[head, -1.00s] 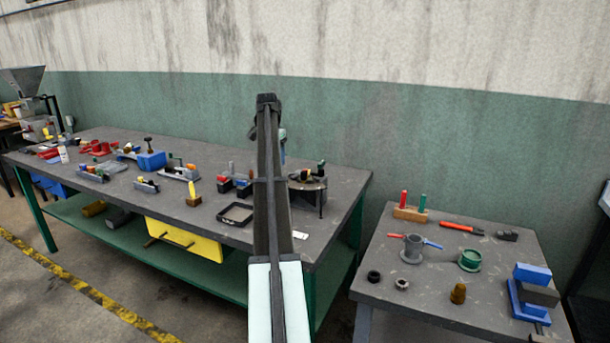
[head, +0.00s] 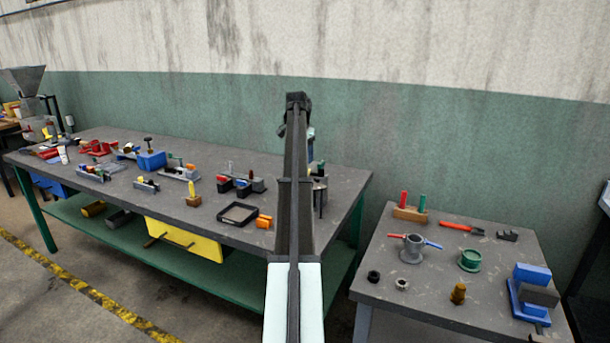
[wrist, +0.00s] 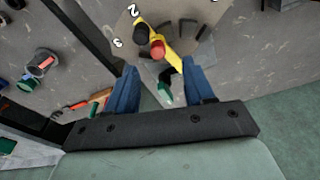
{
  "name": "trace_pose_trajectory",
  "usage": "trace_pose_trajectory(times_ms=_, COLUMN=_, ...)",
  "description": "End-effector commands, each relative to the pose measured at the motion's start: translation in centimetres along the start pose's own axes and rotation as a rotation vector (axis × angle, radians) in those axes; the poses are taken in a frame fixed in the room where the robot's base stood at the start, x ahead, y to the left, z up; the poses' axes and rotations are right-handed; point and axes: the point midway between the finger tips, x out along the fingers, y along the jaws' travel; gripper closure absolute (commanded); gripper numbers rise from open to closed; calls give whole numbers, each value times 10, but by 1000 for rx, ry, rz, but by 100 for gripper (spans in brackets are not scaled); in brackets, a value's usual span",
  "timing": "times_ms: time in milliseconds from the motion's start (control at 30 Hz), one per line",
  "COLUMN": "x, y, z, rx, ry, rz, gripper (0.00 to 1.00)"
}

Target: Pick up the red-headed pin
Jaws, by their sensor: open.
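A red-headed pin (wrist: 157,48) shows in the wrist view, its round head between and just beyond my fingertips. It stands against a yellow piece (wrist: 168,50) on a pale round disc (wrist: 122,28) with printed numbers. A black-headed pin (wrist: 141,32) is close at its upper left, and a green-topped piece (wrist: 165,91) is nearer my palm, between the fingers. My gripper (wrist: 160,64) is open, with one blue finger on each side of the red head and nothing held. In the head view my arm hides the gripper and most of the disc.
The long workbench (head: 100,205) holds several fixtures left of my arm, including a black tray (head: 238,214) and an orange piece (head: 264,221). A separate right table (head: 430,285) carries a wooden block (head: 410,214) with red and green pegs, a grey cup and blue blocks.

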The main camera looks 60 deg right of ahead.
Motion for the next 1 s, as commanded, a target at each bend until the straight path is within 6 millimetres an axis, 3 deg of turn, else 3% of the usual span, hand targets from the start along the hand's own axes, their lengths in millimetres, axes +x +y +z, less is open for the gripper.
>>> trace_pose_trajectory(times_ms=267, x=15, y=1, z=1, rx=0, ry=0, rz=0, gripper=47)
trace_pose_trajectory(times_ms=600, x=56, y=3, z=2, rx=1, ry=0, rz=0, gripper=47)
trace_pose_trajectory(times_ms=867, x=59, y=3, z=2, rx=1, ry=1, rz=-1, gripper=47)
trace_pose_trajectory(times_ms=1000, x=59, y=3, z=2, rx=1, ry=1, rz=-1, gripper=60)
